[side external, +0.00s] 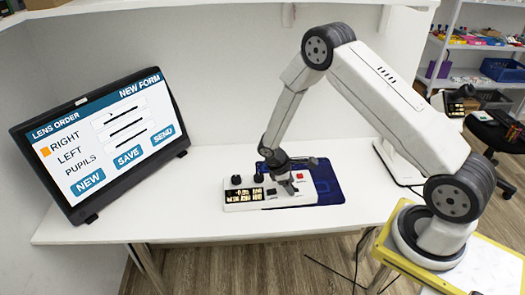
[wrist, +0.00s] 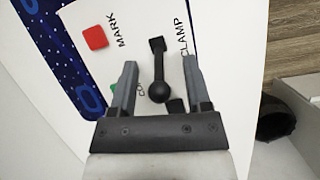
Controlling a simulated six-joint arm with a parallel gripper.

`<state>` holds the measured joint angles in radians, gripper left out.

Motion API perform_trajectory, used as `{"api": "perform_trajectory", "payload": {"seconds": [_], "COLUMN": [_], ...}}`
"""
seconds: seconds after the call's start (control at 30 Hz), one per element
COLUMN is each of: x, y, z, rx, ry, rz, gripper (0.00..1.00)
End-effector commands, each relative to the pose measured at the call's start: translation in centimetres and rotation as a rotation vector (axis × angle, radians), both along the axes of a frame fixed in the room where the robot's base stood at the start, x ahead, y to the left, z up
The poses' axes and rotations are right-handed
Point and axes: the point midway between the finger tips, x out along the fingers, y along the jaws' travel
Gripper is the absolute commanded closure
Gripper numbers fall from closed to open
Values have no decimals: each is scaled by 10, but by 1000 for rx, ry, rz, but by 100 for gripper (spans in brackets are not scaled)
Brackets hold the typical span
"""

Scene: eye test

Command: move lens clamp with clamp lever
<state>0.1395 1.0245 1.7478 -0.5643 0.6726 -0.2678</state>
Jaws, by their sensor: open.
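The clamp lever (wrist: 158,88) is a black bar with a round ball knob, on a white panel beside the printed word CLAMP, in the wrist view. My gripper (wrist: 160,62) is open, with one grey finger on each side of the lever. Gaps show between the lever and both fingers; I cannot tell their height over the panel. In the side view my gripper (side external: 288,188) is down at the white device (side external: 262,205), and the lever cannot be made out behind it. The lens clamp itself cannot be told apart in either view.
A red button (wrist: 95,38) marked MARK lies left of the lever, and a green one (wrist: 113,87) is partly hidden by the left finger. A blue mat (side external: 328,188) lies by the device. A lens order screen (side external: 105,140) stands left on the white table (side external: 130,225).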

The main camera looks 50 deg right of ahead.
Motion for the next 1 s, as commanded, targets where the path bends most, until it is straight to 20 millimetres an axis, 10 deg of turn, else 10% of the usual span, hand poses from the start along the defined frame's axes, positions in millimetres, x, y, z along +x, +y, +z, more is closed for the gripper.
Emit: {"api": "perform_trajectory", "payload": {"seconds": [0.23, 0.43, 1.0], "x": [0, 0, -5], "y": [0, 0, -5], "z": [-1, 0, 2], "rx": [0, 0, 109], "ry": [-1, -1, -98], "rz": [-1, -1, -7], "gripper": [38, 100, 100]}}
